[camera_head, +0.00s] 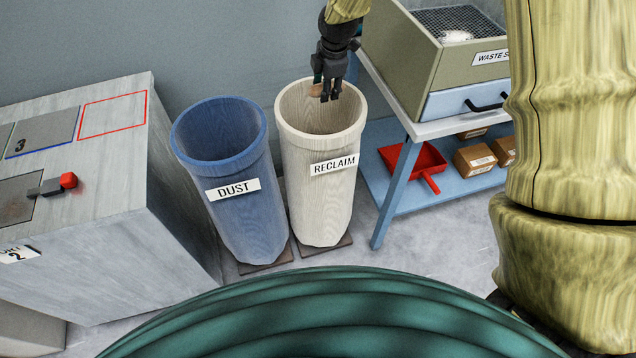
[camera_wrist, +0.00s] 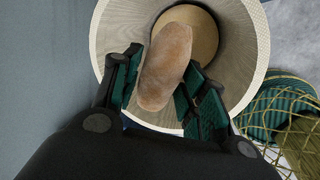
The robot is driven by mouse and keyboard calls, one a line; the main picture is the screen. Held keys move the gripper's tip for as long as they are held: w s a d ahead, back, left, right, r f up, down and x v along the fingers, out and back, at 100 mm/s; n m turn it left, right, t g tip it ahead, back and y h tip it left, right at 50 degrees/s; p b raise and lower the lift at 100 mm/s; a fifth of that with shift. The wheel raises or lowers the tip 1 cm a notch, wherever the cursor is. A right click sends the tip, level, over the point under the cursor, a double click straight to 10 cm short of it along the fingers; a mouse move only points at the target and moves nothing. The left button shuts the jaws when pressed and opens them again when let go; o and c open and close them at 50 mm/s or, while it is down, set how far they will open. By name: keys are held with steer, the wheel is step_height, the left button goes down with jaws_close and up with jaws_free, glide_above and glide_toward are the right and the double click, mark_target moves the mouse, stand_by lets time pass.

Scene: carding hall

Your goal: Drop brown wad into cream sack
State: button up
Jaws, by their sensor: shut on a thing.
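My gripper (camera_head: 328,88) is over the mouth of the cream sack (camera_head: 322,200), which is marked RECLAIM. The brown wad (camera_wrist: 166,66) shows in the wrist view as a long, rounded lump between the green-padded fingers of my gripper (camera_wrist: 160,92). The gripper is shut on it. The wad lies over the sack's opening, and the sack's rim (camera_wrist: 262,50) rings it in the wrist view. In the head view only a small part of the wad (camera_head: 317,90) shows beside the fingers. The sack stands upright, and its inside looks empty where it shows.
A blue sack (camera_head: 235,205) marked DUST stands close on the left. A grey cabinet (camera_head: 110,240) is further left. On the right a blue bench (camera_head: 385,190) carries a waste box (camera_head: 405,50), with a red dustpan (camera_head: 415,160) and cardboard boxes (camera_head: 474,159) on its lower shelf.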

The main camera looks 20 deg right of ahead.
step_height(320, 180, down, 5)
steer(key=b, duration=0.3)
steer(key=shift+r+b, duration=0.2)
steer(key=shift+b, duration=0.1)
steer(key=o, duration=1.1)
steer(key=shift+r, duration=0.1)
steer(key=v, duration=1.1)
steer(key=shift+s+r, duration=0.2)
steer(key=shift+r, duration=0.2)
steer(key=shift+a+f, duration=0.1)
